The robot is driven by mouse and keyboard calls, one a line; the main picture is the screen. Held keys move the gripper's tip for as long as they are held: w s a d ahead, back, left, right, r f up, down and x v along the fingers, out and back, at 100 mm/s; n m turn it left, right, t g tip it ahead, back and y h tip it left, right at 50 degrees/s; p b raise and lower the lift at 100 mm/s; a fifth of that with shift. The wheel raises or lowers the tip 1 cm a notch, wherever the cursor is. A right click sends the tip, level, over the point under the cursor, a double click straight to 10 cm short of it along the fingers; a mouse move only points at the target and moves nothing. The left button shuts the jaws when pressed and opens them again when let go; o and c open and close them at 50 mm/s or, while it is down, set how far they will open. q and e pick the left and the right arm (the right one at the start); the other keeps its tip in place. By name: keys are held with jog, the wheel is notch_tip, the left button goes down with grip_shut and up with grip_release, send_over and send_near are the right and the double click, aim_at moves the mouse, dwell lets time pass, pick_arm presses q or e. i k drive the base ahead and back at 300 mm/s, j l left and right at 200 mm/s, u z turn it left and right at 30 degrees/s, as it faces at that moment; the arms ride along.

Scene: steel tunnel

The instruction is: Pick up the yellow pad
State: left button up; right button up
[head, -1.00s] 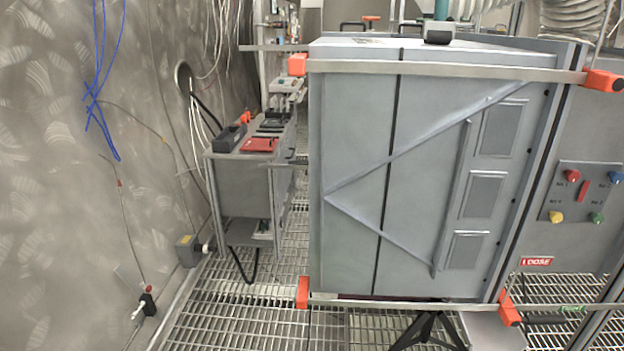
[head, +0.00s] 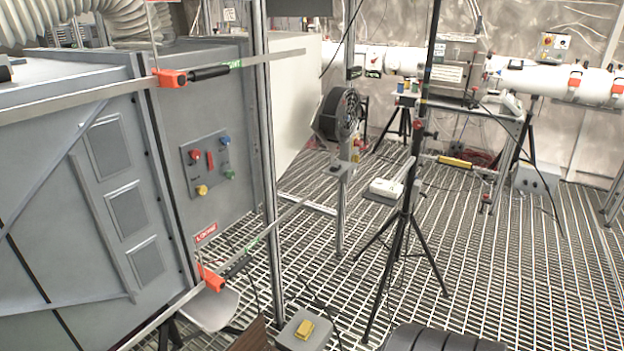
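A small yellow block-like thing (head: 305,329), which may be the yellow pad, lies on top of a grey box (head: 289,341) at the bottom edge of the head view. The box is cut off by the picture's edge. I cannot tell what the yellow thing is made of. Neither of my grippers shows in the head view.
A large grey cabinet (head: 60,220) with a button panel (head: 208,163) fills the left. A black tripod stand (head: 400,225) stands right of centre, legs spread on the grating. A fan (head: 341,114) and a workbench (head: 508,123) stand behind. Grating (head: 540,270) at right is mostly open.

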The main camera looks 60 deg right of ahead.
aim_at(303, 333)
jog(key=z, duration=1.8)
jog(key=u, duration=2.15)
jog(key=z, duration=2.15)
jog(key=i+l+u, duration=0.4)
jog(key=l, duration=0.25)
jog(key=i+l+u, duration=0.2)
jog(key=i+l, duration=0.15)
jog(key=i+l+u, duration=0.2)
jog(key=l, duration=0.25)
